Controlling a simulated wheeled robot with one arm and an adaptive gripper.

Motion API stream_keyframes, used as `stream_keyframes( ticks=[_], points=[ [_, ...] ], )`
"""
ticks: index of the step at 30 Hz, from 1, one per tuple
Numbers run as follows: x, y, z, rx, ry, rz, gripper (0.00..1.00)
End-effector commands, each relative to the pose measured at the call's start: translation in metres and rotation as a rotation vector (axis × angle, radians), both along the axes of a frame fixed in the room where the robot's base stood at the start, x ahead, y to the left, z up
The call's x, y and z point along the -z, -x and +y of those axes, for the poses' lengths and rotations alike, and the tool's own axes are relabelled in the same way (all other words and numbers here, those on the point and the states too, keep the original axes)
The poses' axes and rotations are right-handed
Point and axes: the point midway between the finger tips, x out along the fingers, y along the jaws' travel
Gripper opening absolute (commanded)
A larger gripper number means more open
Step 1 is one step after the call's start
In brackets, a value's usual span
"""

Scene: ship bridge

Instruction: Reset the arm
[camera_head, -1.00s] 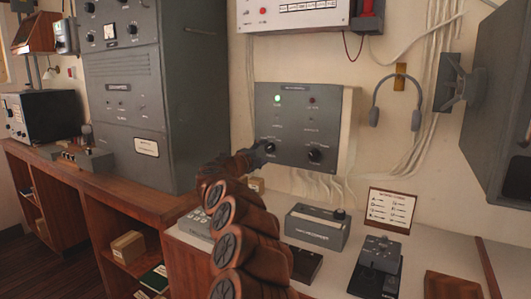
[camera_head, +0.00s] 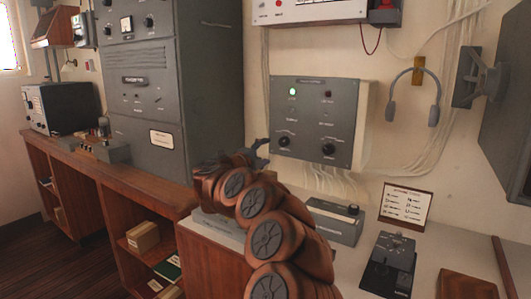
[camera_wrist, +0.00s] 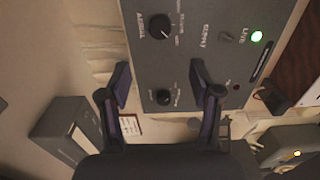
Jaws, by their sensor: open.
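My gripper (camera_head: 258,152) is at the end of my brown segmented arm, in front of the grey wall panel and left of its lower knobs in the head view. In the wrist view my gripper (camera_wrist: 160,95) shows two dark fingers spread apart with nothing between them. The grey panel (camera_head: 310,115) has a lit green lamp (camera_head: 292,92), a dark red lamp and two black knobs. The wrist view shows the panel (camera_wrist: 190,60) turned, with its aerial knob (camera_wrist: 160,27) and lit lamp, beyond the fingers. The fingers appear apart from the knobs.
A desk below holds a grey box (camera_head: 335,222), a Morse key unit (camera_head: 388,264) and a card (camera_head: 405,205). A tall grey cabinet (camera_head: 165,90) stands left. Headphones (camera_head: 412,95) and a speaker (camera_head: 478,75) hang at the right. Open floor (camera_head: 85,270) shows lower left.

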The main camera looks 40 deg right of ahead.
Motion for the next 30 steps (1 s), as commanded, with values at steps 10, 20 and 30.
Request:
stream_keyframes(
  ticks=[10,20,30],
  points=[
    [0.0,0.0,0.0,0.0,0.0,0.0,0.64],
    [-0.035,-0.038,0.043,-0.21,0.035,0.015,0.64],
    [-0.112,-0.092,0.227,-0.845,0.213,0.152,0.64]
  ],
)
